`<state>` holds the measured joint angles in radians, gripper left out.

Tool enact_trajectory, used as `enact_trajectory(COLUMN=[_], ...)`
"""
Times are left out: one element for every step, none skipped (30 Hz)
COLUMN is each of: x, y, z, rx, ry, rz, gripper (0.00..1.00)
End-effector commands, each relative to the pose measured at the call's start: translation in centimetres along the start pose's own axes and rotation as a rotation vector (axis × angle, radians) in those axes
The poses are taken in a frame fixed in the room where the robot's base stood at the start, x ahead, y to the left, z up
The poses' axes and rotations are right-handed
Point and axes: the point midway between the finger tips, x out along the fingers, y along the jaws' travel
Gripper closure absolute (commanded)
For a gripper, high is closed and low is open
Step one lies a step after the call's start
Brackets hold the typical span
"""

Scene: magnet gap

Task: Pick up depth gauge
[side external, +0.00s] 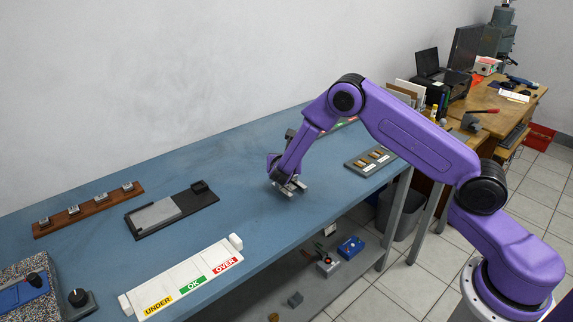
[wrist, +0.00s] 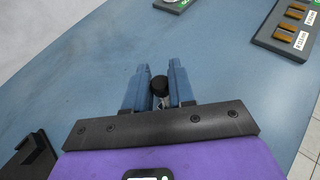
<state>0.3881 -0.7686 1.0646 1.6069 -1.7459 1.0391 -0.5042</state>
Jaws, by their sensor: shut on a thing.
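My gripper (side external: 287,187) is low over the blue bench, near its middle. In the wrist view, my gripper's (wrist: 160,88) two blue fingers are closed on either side of a round black-topped piece, which I take to be the depth gauge (wrist: 159,85). A little bright metal shows just below its black top. In the side view, small grey metal parts show at the fingertips, but I cannot separate gauge from fingers there. The gauge's lower part is hidden, and I cannot tell whether it touches the bench.
A black fixture with a grey block (side external: 157,216) and a wooden rack (side external: 88,210) lie left. A white UNDER/OK/OVER board (side external: 183,279) lies in front. A grey tray with brass pieces (side external: 370,161) lies right. The bench around my gripper is clear.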

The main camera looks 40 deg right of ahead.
Motion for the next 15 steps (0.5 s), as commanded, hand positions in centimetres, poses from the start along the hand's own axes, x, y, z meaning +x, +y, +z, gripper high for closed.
enact_trajectory(x=[-0.1,-0.2,-0.4,-0.5,-0.7,-1.0,-1.4,-1.9,-2.6,-3.1,-3.7,-4.4,-4.9,-5.4,-6.1], y=[0.0,0.0,0.0,0.0,0.1,0.1,0.0,-0.3,-0.8,-1.1,-1.4,-1.9,-2.2,-2.5,-2.9], z=[0.4,0.7,1.1,1.4,1.9,2.6,3.0,3.2,3.7,4.1,4.5,5.0,5.4,5.8,6.2], rx=[0.002,0.002,0.003,0.003,0.005,0.004,0.003,0.001,0.001,0.002,0.003,0.003,0.003,0.003,0.003], ry=[-0.002,-0.002,-0.002,-0.002,-0.003,-0.004,-0.004,-0.003,-0.003,-0.004,-0.004,-0.004,-0.004,-0.004,-0.004], rz=[0.0,0.0,0.0,0.0,0.001,0.002,0.003,0.003,0.002,0.002,0.002,0.002,0.002,0.003,0.003], gripper=[1.0,1.0,1.0,1.0,1.0,1.0,1.0,1.0,1.0,1.0,1.0,1.0,1.0,1.0,1.0])
